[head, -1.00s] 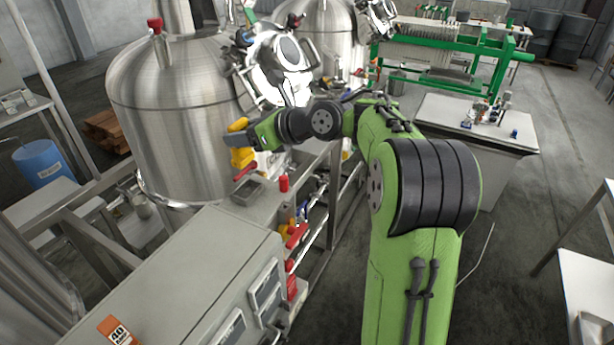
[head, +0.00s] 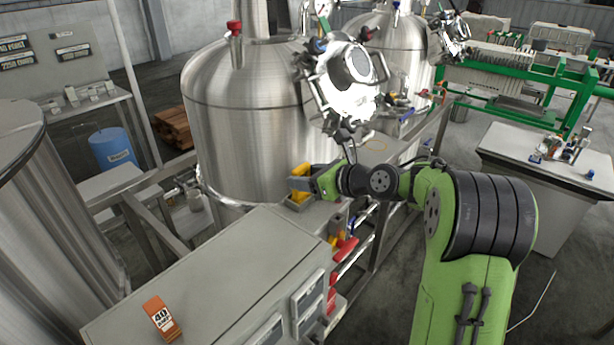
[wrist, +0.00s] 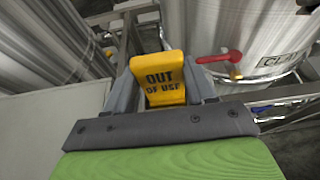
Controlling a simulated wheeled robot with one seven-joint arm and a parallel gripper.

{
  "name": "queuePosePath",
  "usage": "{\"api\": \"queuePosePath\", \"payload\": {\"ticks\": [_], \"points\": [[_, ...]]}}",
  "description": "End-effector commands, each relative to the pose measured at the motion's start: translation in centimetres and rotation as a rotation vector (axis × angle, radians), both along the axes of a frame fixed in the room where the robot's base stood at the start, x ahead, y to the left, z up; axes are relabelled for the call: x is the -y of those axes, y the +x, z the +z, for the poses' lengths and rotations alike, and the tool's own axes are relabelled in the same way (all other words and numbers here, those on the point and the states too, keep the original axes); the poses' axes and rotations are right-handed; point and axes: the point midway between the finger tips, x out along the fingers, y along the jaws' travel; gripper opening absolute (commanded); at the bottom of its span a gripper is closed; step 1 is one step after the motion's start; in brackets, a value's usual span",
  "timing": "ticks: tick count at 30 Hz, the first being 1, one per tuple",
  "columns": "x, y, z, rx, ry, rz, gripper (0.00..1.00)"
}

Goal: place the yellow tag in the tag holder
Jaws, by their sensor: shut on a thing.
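The yellow tag (wrist: 160,72), marked "OUT OF USE", sits between the two grey fingers of my gripper (wrist: 160,90), with its lettered face toward the wrist camera. In the head view my gripper (head: 304,183) is shut on the yellow tag (head: 301,170), over the end of the grey bench. A small grey open box, seemingly the tag holder (head: 291,204), is directly below the tag. The tag's lower end is partly hidden by the finger, so I cannot tell whether it touches the holder or is inside it.
A large steel tank (head: 240,120) stands close behind my gripper. The grey bench top (head: 240,265) is mostly clear, with an orange "40 AMPS" tag (head: 162,318) at its near end. Red-handled valves (head: 345,250) and pipes run along the bench's right side.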

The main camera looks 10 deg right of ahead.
Motion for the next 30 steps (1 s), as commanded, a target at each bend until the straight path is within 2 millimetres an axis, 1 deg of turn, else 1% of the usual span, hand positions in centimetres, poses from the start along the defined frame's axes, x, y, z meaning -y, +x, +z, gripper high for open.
{"api": "queuePosePath", "payload": {"ticks": [1,2,6,13,16,17,20,24,27,30], "points": [[0.0,0.0,-0.2,-0.001,0.001,0.0,0.06],[0.0,0.0,-0.2,0.0,0.0,0.0,0.59],[0.0,0.0,-0.1,0.0,0.0,0.0,0.8],[0.0,0.0,-0.1,0.0,0.0,0.0,0.8],[0.1,0.0,0.5,0.002,-0.002,-0.001,0.8],[0.4,-0.4,0.6,0.002,-0.001,-0.003,0.8],[1.7,-2.0,1.3,0.002,-0.001,-0.007,0.8],[3.9,-5.0,2.8,0.002,-0.003,-0.008,0.8],[5.2,-6.9,3.7,0.002,-0.001,-0.007,0.8],[6.1,-8.2,4.3,0.001,-0.001,-0.005,0.8]]}}
